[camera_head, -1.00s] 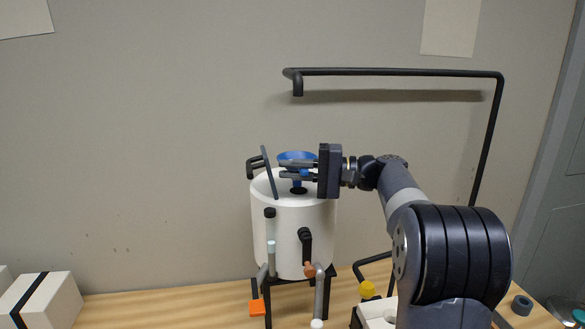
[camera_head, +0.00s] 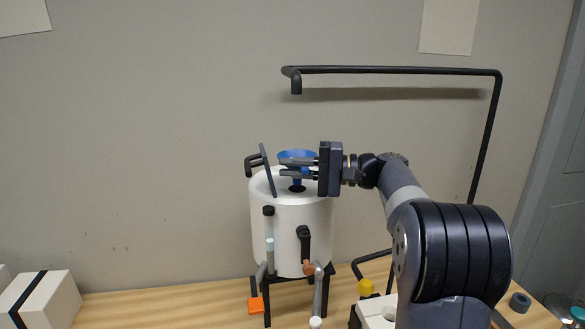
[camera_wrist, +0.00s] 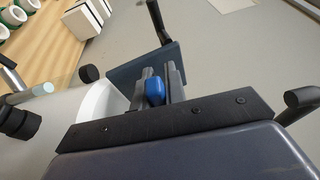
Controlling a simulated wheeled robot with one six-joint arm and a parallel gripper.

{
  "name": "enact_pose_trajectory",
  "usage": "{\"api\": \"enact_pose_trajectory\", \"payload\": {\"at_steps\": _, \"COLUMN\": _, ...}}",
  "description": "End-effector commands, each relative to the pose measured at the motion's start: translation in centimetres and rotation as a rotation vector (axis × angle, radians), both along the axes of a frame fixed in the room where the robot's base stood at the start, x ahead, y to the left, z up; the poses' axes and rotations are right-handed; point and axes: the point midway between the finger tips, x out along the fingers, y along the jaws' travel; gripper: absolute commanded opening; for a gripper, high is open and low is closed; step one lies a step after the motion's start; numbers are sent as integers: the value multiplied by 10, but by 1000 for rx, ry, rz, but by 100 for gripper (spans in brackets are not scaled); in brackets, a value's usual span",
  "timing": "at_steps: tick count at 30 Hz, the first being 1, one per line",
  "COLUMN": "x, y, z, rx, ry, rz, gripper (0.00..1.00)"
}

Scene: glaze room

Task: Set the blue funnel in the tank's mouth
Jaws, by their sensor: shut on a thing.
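The blue funnel (camera_head: 297,156) is upright above the white tank (camera_head: 290,225), in line with the dark round mouth (camera_head: 297,189) in the tank's top. My gripper (camera_head: 294,167) comes in from the right and is shut on the funnel. The funnel's lower end is at or just above the mouth; I cannot tell whether it has entered. In the wrist view a blue part of the funnel (camera_wrist: 155,90) sits between the two fingers. The tank's dark lid (camera_head: 267,170) stands tilted open on the left of the mouth.
A black pipe frame (camera_head: 400,71) arches above and behind the tank. Valves and a sight tube (camera_head: 270,245) are on the tank's front.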

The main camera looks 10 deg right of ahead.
Motion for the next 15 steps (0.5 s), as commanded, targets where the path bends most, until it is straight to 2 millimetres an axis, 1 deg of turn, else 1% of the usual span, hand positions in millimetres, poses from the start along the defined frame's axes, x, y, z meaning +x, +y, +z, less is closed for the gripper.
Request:
{"api": "enact_pose_trajectory", "payload": {"at_steps": 5, "x": 0, "y": 0, "z": -1, "rx": 0, "ry": 0, "rz": 0, "gripper": 0}}
{"api": "enact_pose_trajectory", "payload": {"at_steps": 15, "x": 0, "y": 0, "z": -9, "rx": 0, "ry": 0, "rz": 0, "gripper": 0}}
